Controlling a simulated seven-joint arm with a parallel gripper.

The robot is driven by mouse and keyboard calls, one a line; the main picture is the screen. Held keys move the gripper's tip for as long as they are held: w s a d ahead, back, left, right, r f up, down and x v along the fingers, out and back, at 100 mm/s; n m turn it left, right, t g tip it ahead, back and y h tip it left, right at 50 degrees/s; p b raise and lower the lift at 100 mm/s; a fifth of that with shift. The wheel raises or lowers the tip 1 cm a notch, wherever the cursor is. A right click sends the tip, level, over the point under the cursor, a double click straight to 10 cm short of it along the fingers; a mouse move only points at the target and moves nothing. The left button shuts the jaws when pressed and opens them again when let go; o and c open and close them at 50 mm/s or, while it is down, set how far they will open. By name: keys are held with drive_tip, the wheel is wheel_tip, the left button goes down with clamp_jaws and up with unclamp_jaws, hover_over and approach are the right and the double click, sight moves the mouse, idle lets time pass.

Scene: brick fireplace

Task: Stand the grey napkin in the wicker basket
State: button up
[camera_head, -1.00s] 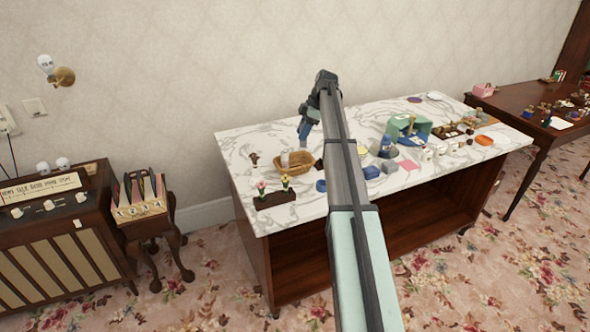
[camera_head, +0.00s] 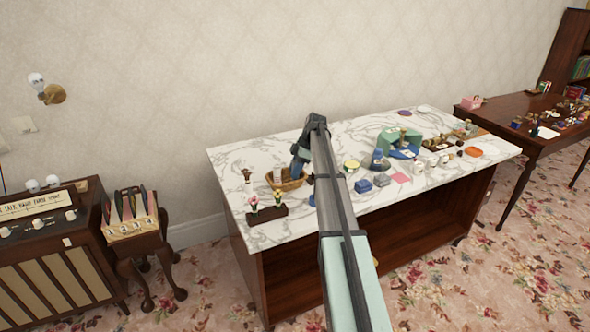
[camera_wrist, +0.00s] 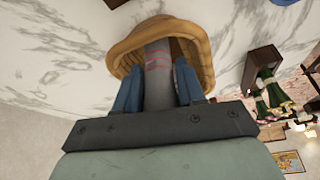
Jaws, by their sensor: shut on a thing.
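The wicker basket (camera_head: 291,184) stands on the left part of the marble-topped counter, and it also shows in the wrist view (camera_wrist: 204,48). My gripper (camera_wrist: 159,80) points down at the basket, with its blue fingertips at or inside the rim. It is shut on the grey napkin (camera_wrist: 158,77), which has reddish stripes and sits between the two fingers. The napkin's far end reaches inside the basket opening. Whether it touches the basket floor is hidden. In the head view my gripper (camera_head: 298,163) is over the basket and the napkin cannot be made out.
A brown flower planter (camera_head: 267,215) is in front of the basket. A small brown figure-like item (camera_head: 247,175) stands to its left. A pale thing (camera_head: 279,175) shows at the basket's left part. Blue blocks (camera_head: 363,186) and a green box (camera_head: 388,138) lie to the right. Bare marble lies behind the basket.

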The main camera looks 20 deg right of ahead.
drive_tip(key=o, duration=0.8)
drive_tip(key=shift+f, duration=0.1)
drive_tip(key=shift+c, duration=0.2)
drive_tip(key=v, duration=1.2)
drive_tip(key=shift+o, duration=0.3)
drive_tip(key=shift+d, duration=0.1)
